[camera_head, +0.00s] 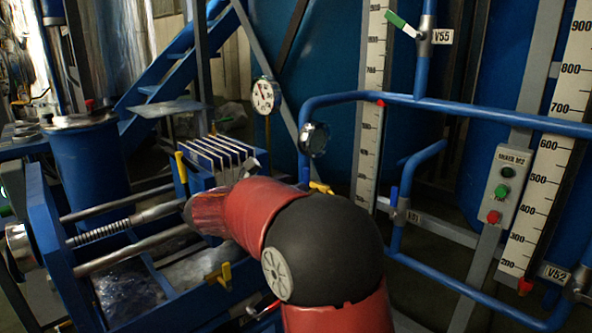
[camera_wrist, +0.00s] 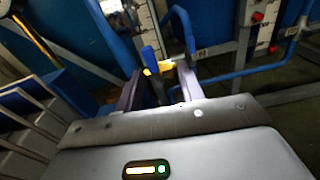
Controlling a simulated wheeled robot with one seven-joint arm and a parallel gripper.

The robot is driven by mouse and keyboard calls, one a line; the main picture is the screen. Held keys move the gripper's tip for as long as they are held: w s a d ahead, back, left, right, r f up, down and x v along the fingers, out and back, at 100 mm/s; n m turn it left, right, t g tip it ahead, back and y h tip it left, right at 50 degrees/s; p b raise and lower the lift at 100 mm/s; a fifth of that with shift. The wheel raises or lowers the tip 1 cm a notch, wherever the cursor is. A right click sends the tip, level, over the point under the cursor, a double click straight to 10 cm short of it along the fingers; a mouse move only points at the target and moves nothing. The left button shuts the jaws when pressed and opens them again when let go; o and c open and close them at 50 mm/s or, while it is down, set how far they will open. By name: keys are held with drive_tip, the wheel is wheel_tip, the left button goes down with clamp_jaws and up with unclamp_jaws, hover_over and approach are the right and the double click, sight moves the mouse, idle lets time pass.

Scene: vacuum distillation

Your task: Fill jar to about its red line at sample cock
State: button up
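No jar and no red fill line on a jar can be made out in either view. In the wrist view, a small cock with a blue handle (camera_wrist: 150,58) and a yellow body (camera_wrist: 160,68) shows beyond and between my fingertips. I cannot tell whether the fingers touch it. My gripper (camera_wrist: 160,88) is open, its two dark fingers apart. In the head view, my red and black arm hides the gripper; a yellow part (camera_head: 320,187) that may be the same cock shows just above the arm.
A blue pipe frame (camera_head: 450,108) with a round gauge glass (camera_head: 314,139) stands behind my arm. Valve V51 (camera_head: 400,215), a button box (camera_head: 503,185) and level scales (camera_head: 545,190) are to the right. A blue filter press (camera_head: 60,240) with plates fills the left.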

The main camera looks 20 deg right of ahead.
sight(305, 173)
drive_tip(key=shift+n+t+h, duration=0.3)
drive_tip(key=shift+n, duration=0.1)
drive_tip(key=x, duration=0.2)
drive_tip(key=w+x, duration=0.1)
drive_tip(key=x, duration=0.4)
drive_tip(key=shift+w+r+p, duration=0.2)
drive_tip(key=shift+w+p, duration=0.15)
clamp_jaws()
